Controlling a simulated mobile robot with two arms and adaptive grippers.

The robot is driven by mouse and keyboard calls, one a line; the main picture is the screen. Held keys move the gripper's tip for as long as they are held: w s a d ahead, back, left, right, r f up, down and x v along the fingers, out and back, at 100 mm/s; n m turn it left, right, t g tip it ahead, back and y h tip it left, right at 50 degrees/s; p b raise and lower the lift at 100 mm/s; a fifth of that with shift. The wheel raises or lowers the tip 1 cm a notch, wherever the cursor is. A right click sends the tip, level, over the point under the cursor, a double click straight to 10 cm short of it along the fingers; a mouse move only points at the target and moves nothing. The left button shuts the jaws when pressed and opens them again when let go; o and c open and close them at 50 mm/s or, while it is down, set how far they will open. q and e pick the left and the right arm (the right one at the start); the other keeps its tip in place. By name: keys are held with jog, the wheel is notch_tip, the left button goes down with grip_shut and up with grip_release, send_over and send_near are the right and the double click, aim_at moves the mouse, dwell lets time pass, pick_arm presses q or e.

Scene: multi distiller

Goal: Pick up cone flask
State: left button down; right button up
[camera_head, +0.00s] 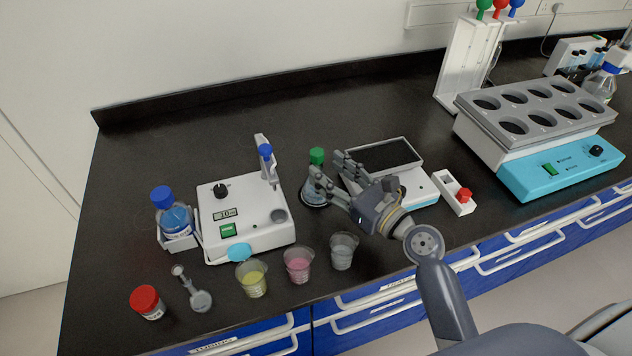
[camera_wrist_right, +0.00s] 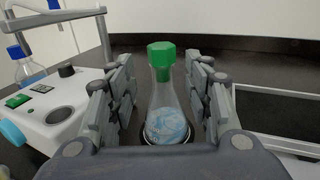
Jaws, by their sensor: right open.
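The cone flask (camera_head: 317,158) has a green cap and clear glass with blue-white contents. It stands upright on the dark bench, between the white stirrer device and the flat balance. It also shows in the right wrist view (camera_wrist_right: 165,100), upright on a round dark base. My right gripper (camera_head: 324,172) is open with its fingers on either side of the flask. In the right wrist view its two fingers (camera_wrist_right: 162,105) flank the glass, with visible gaps on both sides. The lower part of the flask is partly hidden by the gripper in the head view. My left gripper is not in view.
The white device (camera_head: 240,235) stands left of the flask, with a blue-capped bottle (camera_head: 173,215) beside it. The balance (camera_head: 415,185) is close on the right. Cups of yellow (camera_head: 252,280), pink (camera_head: 298,266) and clear (camera_head: 342,252) liquid stand near the front edge.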

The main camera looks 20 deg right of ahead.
aim_at(321, 164)
jog(key=x, duration=0.4)
jog(key=shift+w+f, duration=0.15)
jog(key=shift+w, duration=0.2)
jog(key=shift+w+a, duration=0.15)
jog(key=shift+w, duration=0.2)
jog(key=shift+s, duration=0.1)
jog(key=shift+c, duration=0.6)
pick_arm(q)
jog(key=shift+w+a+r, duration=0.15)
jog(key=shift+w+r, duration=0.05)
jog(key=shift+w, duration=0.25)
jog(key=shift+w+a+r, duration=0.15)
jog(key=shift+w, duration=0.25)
pick_arm(e)
grip_shut()
